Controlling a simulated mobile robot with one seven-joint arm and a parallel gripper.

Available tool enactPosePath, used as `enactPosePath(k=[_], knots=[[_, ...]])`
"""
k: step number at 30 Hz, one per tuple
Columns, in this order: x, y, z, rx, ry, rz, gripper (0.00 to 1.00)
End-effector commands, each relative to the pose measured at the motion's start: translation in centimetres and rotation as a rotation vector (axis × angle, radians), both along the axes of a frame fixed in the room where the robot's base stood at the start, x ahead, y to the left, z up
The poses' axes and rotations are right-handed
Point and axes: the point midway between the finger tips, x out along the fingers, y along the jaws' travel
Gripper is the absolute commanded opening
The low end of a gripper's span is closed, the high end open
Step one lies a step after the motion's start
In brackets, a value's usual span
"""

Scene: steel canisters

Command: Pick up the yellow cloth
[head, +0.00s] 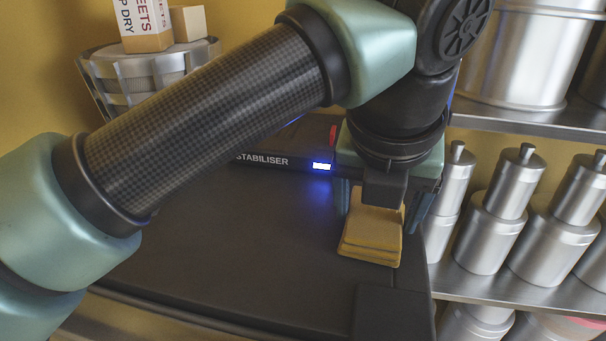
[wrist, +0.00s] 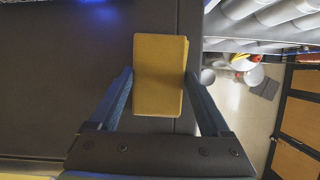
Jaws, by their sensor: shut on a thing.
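The yellow cloth (head: 372,237) is a folded, layered block near the right edge of a dark surface in the head view. It also shows in the wrist view (wrist: 160,75), between the blue fingers. My gripper (head: 383,205) points down over the cloth and is shut on it, one finger on each side. In the wrist view, my gripper (wrist: 159,88) has its fingertips against the cloth's left and right sides. The gripper body hides the cloth's upper part in the head view. I cannot tell whether the cloth is clear of the surface.
The dark surface (head: 230,245) is mostly bare. A black unit marked STABILISER (head: 262,160) with a lit blue display stands behind. Steel canisters (head: 500,215) fill the shelves at right, close to my gripper. A metal basket (head: 150,68) with boxes stands at back left.

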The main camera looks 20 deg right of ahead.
Motion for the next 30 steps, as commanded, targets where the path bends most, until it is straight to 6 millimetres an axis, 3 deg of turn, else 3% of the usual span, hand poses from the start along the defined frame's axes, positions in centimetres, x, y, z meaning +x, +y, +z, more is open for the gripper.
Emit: enactPosePath(k=[7,15,21,30], knots=[[0.1,0.0,1.2,0.000,-0.004,0.002,0.28],[0.1,0.0,6.8,0.001,-0.004,0.002,0.28],[0.0,0.0,9.7,0.001,-0.002,0.001,0.28],[0.0,0.0,10.6,-0.001,-0.001,0.000,0.28]])
